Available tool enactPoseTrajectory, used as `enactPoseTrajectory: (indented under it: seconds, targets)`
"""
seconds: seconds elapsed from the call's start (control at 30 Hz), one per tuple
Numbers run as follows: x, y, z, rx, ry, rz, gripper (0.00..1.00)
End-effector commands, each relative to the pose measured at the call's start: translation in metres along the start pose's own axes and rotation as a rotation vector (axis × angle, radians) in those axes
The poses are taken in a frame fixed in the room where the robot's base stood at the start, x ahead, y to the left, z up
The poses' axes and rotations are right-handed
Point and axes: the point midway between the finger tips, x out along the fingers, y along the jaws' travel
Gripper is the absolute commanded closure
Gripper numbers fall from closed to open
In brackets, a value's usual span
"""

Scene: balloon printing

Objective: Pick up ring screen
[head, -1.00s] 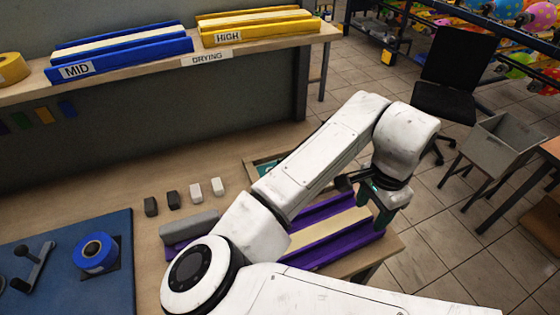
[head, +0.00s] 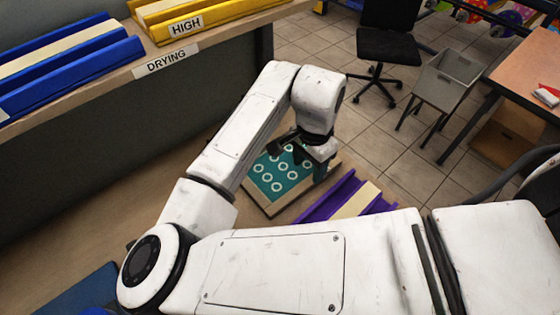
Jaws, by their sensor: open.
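The ring screen (head: 268,178) is a teal panel with several white rings in a pale wooden frame. It lies on the bench beyond my arm, and its right part is hidden by my gripper. My gripper (head: 309,160) is open over the right side of the screen. I cannot tell whether its fingers touch the frame.
A purple rack with a cream strip (head: 355,201) lies just right of the screen. Yellow (head: 225,20) and blue (head: 110,62) racks stand on the drying shelf (head: 190,52). A chair (head: 385,45) and a grey bin (head: 445,75) stand on the tiled floor beyond.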

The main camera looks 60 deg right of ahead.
Motion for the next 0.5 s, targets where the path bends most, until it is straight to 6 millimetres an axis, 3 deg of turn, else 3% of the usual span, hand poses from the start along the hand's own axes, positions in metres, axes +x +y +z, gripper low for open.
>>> enactPoseTrajectory:
  seconds: [0.27,0.5]
  targets:
    - [0.021,0.001,0.001,-0.001,-0.002,0.001,0.44]
    - [0.054,0.002,0.004,-0.001,-0.002,0.002,0.44]
